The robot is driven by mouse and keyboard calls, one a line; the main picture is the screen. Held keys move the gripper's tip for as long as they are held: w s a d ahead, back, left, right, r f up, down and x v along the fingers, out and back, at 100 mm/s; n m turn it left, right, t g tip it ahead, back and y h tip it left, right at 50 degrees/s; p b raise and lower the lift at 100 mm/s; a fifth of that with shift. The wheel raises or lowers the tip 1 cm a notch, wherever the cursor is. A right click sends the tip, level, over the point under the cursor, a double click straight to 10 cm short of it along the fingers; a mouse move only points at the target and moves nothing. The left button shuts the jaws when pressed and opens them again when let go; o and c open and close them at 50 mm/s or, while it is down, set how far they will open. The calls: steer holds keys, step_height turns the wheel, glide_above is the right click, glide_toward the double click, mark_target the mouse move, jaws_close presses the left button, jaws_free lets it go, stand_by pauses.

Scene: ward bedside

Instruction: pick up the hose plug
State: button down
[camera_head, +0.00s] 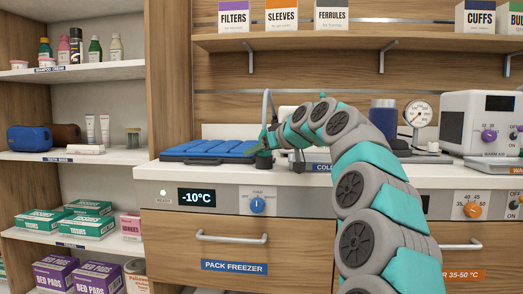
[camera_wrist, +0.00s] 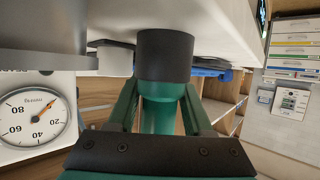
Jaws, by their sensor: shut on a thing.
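The hose plug (camera_wrist: 165,55) shows in the wrist view as a dark, blunt cylinder on a green shaft. My gripper (camera_wrist: 161,92) is shut on it, one green finger on each side of the green shaft. In the head view my gripper (camera_head: 267,146) is over the counter's front part, just right of the blue packs. The plug's dark end (camera_head: 264,161) shows below it, low over the counter top. I cannot tell whether that end touches the counter.
A black tray with blue packs (camera_head: 212,148) lies just left of my gripper. A thin grey hose (camera_head: 266,105) rises behind it. A round gauge (camera_head: 418,113) and a white warmer box (camera_head: 481,122) stand to the right. A shelf with boxes (camera_head: 320,42) hangs above.

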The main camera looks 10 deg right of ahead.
steer(key=shift+r, duration=0.2)
steer(key=shift+r+p, duration=0.4)
steer(key=shift+r, duration=1.25)
steer(key=s+d+r+b, duration=0.1)
steer(key=s+d, duration=0.9)
steer(key=s, duration=0.2)
steer(key=shift+d+r, duration=0.2)
steer(key=shift+d, duration=0.1)
steer(key=shift+w, duration=0.1)
